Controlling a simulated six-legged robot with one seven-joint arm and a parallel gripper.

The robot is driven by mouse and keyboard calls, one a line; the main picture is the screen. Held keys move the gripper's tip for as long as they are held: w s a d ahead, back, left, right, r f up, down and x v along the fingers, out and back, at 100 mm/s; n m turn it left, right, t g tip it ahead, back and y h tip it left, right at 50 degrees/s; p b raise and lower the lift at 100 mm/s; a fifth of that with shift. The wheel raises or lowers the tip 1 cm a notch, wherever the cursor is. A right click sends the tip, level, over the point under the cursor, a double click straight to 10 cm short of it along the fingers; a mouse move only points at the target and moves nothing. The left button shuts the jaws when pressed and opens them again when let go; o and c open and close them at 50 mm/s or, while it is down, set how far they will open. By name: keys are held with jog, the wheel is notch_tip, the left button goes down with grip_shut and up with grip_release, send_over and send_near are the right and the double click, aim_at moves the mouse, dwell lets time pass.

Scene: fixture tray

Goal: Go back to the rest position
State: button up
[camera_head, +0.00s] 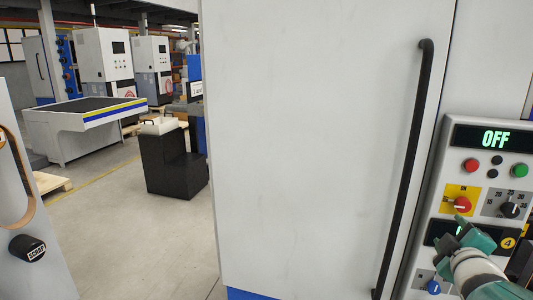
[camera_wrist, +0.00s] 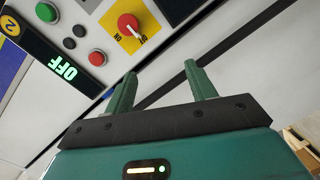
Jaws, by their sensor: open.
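My gripper (camera_head: 463,232) is at the lower right of the head view, in front of the control panel (camera_head: 440,178). In the wrist view its two green fingers stand apart with nothing between them, so my gripper (camera_wrist: 161,82) is open and empty. The red knob (camera_head: 462,204) on a yellow plate sits just above my gripper in the head view. In the wrist view the red knob (camera_wrist: 128,24) lies beyond the fingertips, apart from them. The panel's display (camera_head: 495,139) reads OFF. My gripper covers part of the lower panel.
A tall white cabinet door (camera_head: 310,150) with a long black vertical handle (camera_head: 408,170) fills the middle, left of the panel. Red and green buttons (camera_head: 520,170) sit below the display. A black bin (camera_head: 172,162) stands on open floor to the left, near a grey table (camera_head: 75,140).

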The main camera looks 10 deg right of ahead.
jog(key=w+a+f+m+g+y, duration=0.1)
jog(key=a+f+m+g+y, duration=0.1)
jog(key=a, duration=0.7)
jog(key=w+a+f+m+g+y, duration=0.1)
jog(key=a+m+y, duration=0.15)
jog(key=a, duration=0.55)
jog(key=s+a+f+g+y, duration=0.1)
jog(key=s+a, duration=0.2)
jog(key=a, duration=0.3)
jog(key=s+a+f+m+g+y, duration=0.1)
jog(key=s+a+g+y, duration=0.1)
jog(key=a, duration=0.5)
jog(key=s+a+f+g+y, duration=0.1)
jog(key=s+a+f+g, duration=0.1)
jog(key=s+a, duration=0.2)
jog(key=shift+s+a+m+y, duration=0.15)
jog(key=shift+a+m+y, duration=0.2)
jog(key=shift+a, duration=0.9)
jog(key=shift+f, duration=0.1)
jog(key=c, duration=0.4)
jog(key=shift+d, duration=0.1)
jog(key=shift+c, duration=0.2)
jog(key=shift+d, duration=0.1)
